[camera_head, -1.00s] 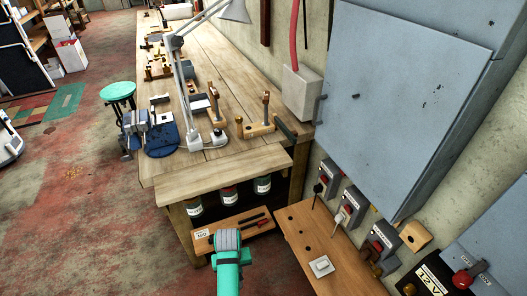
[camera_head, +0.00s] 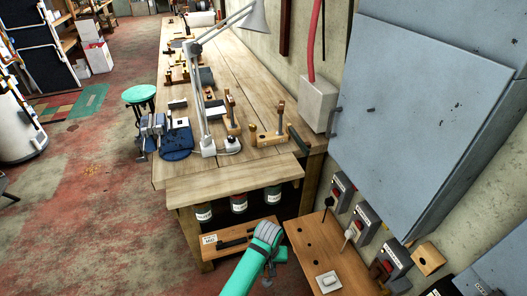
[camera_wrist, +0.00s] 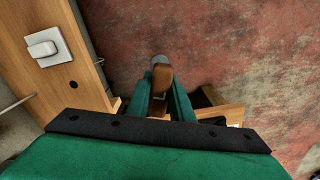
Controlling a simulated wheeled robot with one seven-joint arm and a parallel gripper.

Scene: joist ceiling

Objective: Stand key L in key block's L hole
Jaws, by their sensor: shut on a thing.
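In the wrist view, my gripper (camera_wrist: 163,104) is shut on a brown wooden-looking piece with a grey tip (camera_wrist: 161,77), held between two green fingers. I take this piece to be key L, but no letter on it is legible. In the head view my green arm reaches up from the bottom edge, and the held piece cannot be made out there. I cannot identify the key block or its L hole for certain. A low wooden piece with a white label and dark slots (camera_head: 222,241) lies just beyond my arm, too small to read.
A wooden board with round holes and a white switch (camera_head: 318,252) stands right of my arm. The workbench (camera_head: 240,178) is ahead, with a lamp, a vise and wooden stands. Wall switches and a grey cabinet (camera_head: 420,120) are at right. Open floor (camera_head: 90,220) is at left.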

